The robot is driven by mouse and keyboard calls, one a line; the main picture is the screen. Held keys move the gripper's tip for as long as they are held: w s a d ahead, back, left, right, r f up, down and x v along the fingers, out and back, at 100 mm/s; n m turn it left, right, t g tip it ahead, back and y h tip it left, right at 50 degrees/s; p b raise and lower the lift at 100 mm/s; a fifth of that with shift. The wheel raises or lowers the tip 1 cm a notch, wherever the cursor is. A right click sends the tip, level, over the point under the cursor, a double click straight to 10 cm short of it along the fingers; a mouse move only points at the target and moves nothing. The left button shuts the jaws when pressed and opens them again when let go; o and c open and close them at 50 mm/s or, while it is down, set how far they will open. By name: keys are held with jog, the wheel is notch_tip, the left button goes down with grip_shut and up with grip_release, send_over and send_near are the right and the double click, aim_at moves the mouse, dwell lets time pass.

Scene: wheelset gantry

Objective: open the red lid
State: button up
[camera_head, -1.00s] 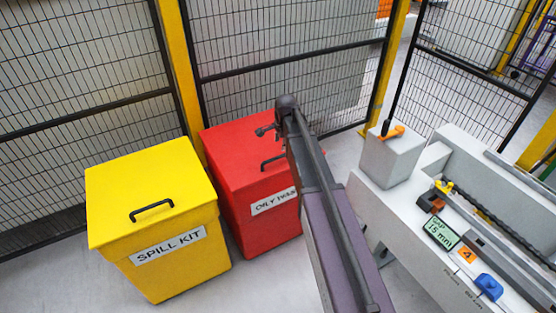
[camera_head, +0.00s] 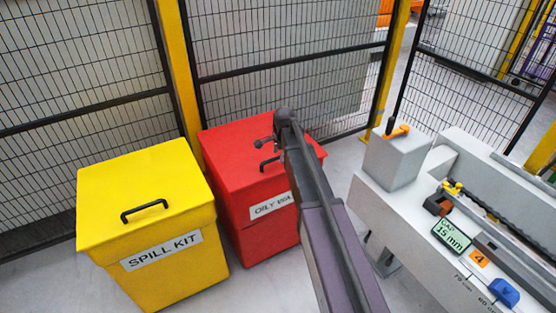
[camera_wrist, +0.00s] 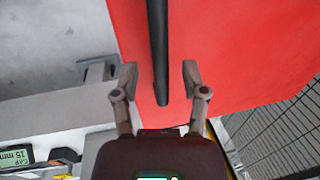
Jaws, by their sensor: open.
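The red lid (camera_head: 226,150) tops the red bin (camera_head: 262,238) and lies flat and shut. Its black bar handle (camera_head: 268,163) shows just below my gripper (camera_head: 264,143) in the head view. In the wrist view, my gripper (camera_wrist: 160,80) is open, one finger on each side of the black handle (camera_wrist: 158,45). The handle's near end lies between the fingertips, with gaps on both sides. The red lid (camera_wrist: 230,55) fills much of this view behind it. My arm hides the right part of the lid and bin. I cannot tell the fingertips' height above the lid.
A yellow spill kit bin (camera_head: 150,190) with its own black handle stands close at the left. Mesh fencing (camera_head: 270,65) runs behind the bins. A grey bench (camera_head: 400,205) with a display and gauge parts stands at the right. Grey floor separates bench and red bin.

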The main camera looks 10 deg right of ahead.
jog(key=shift+f, duration=0.4)
grip_shut()
jog(key=shift+w+r, duration=0.1)
